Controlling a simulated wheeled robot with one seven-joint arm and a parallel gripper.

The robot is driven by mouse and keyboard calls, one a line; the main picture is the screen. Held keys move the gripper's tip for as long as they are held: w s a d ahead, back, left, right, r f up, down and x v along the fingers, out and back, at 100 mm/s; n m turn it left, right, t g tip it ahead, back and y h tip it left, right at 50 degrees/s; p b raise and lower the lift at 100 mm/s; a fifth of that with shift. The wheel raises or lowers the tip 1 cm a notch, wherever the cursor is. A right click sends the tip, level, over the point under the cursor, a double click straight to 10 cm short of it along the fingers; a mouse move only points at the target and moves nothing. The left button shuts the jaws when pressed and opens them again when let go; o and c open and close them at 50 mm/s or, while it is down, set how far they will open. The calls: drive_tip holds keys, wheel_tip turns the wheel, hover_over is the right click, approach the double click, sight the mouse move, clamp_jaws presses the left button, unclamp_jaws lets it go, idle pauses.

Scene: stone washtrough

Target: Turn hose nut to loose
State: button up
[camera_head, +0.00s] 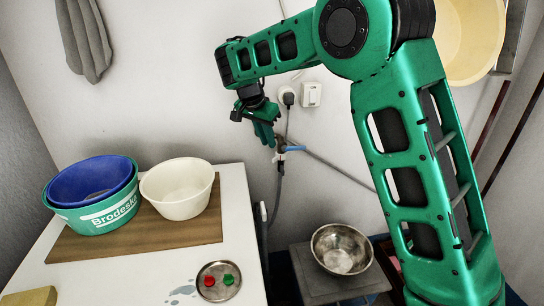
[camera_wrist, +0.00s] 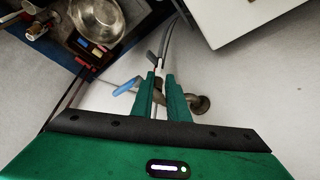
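The wall tap with a blue lever (camera_head: 293,148) shows in the head view, just below and right of my gripper (camera_head: 264,131). In the wrist view the blue lever (camera_wrist: 127,86) lies left of my fingers, and the tap's brown metal wall fitting (camera_wrist: 200,104) lies right of them. The grey hose (camera_wrist: 173,38) runs from near my fingertips to the top of the picture. A pale section, perhaps the hose nut (camera_wrist: 160,68), shows at its near end. My gripper (camera_wrist: 161,82) has its fingers apart, with the tap and hose end between or just beyond them. Contact cannot be told.
A white counter (camera_head: 237,205) on the left carries a board (camera_head: 75,246) with bowls and a small dish (camera_head: 232,291) with red and green pieces. A metal bowl (camera_head: 341,248) stands on a low grey stand below the tap. A socket (camera_head: 311,94) and plug are on the wall nearby.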

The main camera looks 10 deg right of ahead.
sight(273, 159)
drive_tip(key=x, duration=0.8)
clamp_jaws()
drive_tip(key=m, duration=0.1)
drive_tip(key=w+m, duration=0.1)
drive_tip(key=shift+a+m+g+h, duration=0.3)
drive_tip(key=shift+a+m+g, duration=0.05)
drive_tip(key=shift+m+g, duration=0.05)
unclamp_jaws()
drive_tip(key=shift+w, duration=0.1)
